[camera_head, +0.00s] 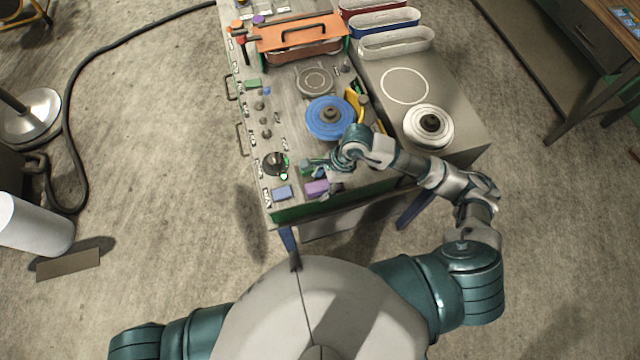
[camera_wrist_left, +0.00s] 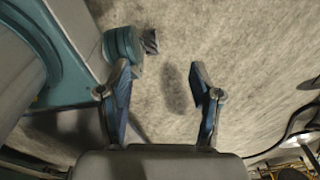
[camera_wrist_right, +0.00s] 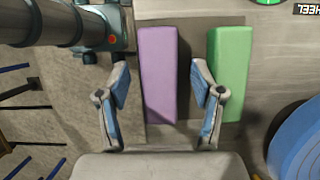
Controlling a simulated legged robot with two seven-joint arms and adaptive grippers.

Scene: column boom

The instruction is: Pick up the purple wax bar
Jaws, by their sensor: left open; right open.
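The purple wax bar (camera_head: 316,188) lies on the workbench top near its front edge, partly covered by my right gripper in the head view. In the right wrist view the purple bar (camera_wrist_right: 157,70) lies lengthwise between the two fingers. My right gripper (camera_head: 322,174) is open above the bar, with a gap on both sides; it also shows in the right wrist view (camera_wrist_right: 160,88). Whether the fingertips reach down beside the bar I cannot tell. My left gripper (camera_wrist_left: 160,72) is open and empty above bare floor, outside the head view.
A green bar (camera_wrist_right: 229,72) lies parallel to the purple one, close to the right finger. A blue bar (camera_head: 283,192) lies left of the purple bar. A blue wheel (camera_head: 329,117) stands behind my right gripper. A white wheel (camera_head: 428,126) sits on the grey side surface.

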